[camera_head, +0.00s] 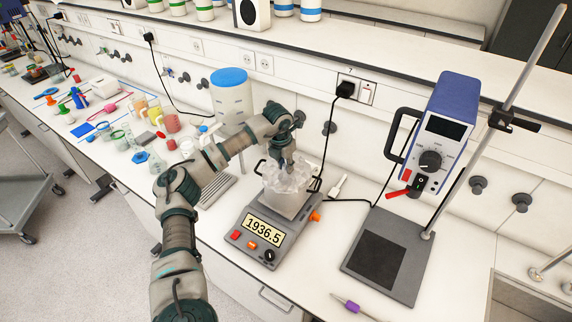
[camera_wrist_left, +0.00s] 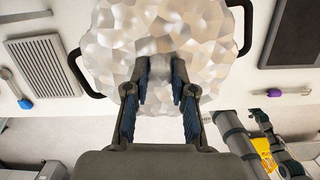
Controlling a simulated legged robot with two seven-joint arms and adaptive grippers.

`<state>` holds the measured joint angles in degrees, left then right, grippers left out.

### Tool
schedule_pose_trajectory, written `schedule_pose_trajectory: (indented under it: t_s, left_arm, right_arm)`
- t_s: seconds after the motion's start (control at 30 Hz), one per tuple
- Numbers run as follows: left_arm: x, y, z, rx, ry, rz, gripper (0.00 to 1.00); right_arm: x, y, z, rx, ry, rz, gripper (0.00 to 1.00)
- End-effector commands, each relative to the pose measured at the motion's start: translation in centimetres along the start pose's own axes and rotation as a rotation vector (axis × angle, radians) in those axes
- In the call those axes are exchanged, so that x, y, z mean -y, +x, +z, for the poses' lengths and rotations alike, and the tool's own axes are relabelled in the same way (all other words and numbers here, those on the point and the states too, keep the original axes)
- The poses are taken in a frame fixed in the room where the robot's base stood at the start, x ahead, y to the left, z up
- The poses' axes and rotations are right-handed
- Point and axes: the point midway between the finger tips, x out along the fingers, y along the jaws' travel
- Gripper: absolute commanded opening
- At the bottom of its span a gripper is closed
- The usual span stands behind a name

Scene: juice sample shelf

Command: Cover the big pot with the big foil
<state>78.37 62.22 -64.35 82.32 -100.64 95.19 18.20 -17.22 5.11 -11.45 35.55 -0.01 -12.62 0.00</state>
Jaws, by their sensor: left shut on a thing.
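The big foil (camera_head: 291,174) is a crumpled, shiny silvery sheet that lies over the top of the big pot (camera_head: 286,204). The pot is a grey metal vessel standing upright on a digital scale (camera_head: 267,234) that reads 1936.5. My left gripper (camera_head: 287,157) is right above the pot. In the left wrist view its fingers (camera_wrist_left: 160,80) are shut on a raised ridge of the foil (camera_wrist_left: 150,30). There the foil hides the pot's opening, and two dark pot handles (camera_wrist_left: 85,76) stick out at its sides. My right gripper is not recognisable in either view.
A blue-topped power unit (camera_head: 441,130) and a stand with a dark plate (camera_head: 385,258) are to the right. A blue-lidded container (camera_head: 231,95) stands behind my arm. Colourful labware crowds the bench's left. A purple-handled tool (camera_head: 347,302) lies near the front edge.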

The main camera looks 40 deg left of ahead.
Motion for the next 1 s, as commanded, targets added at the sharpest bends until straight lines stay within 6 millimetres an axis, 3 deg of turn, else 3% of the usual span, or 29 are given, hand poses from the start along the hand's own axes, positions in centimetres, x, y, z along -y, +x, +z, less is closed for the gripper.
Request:
schedule_pose_trajectory:
  t_s: [0.03,0.13,0.53,1.0]
  left_arm:
    - [-0.1,0.5,-0.3,-0.012,0.001,0.000,0.32]
    - [-0.2,0.6,-0.3,-0.013,0.001,0.000,0.54]
    - [0.4,0.2,-0.2,-0.009,0.002,0.005,0.54]
    - [0.0,0.0,-0.2,-0.005,0.000,0.001,0.54]
  right_arm:
    - [-0.2,0.0,0.1,0.000,-0.001,0.002,0.36]
    - [-0.3,0.0,0.1,0.001,-0.001,0.003,0.36]
    - [1.8,0.1,-0.4,-0.005,0.007,-0.021,0.36]
    - [0.3,0.0,-0.1,-0.001,0.002,-0.003,0.36]
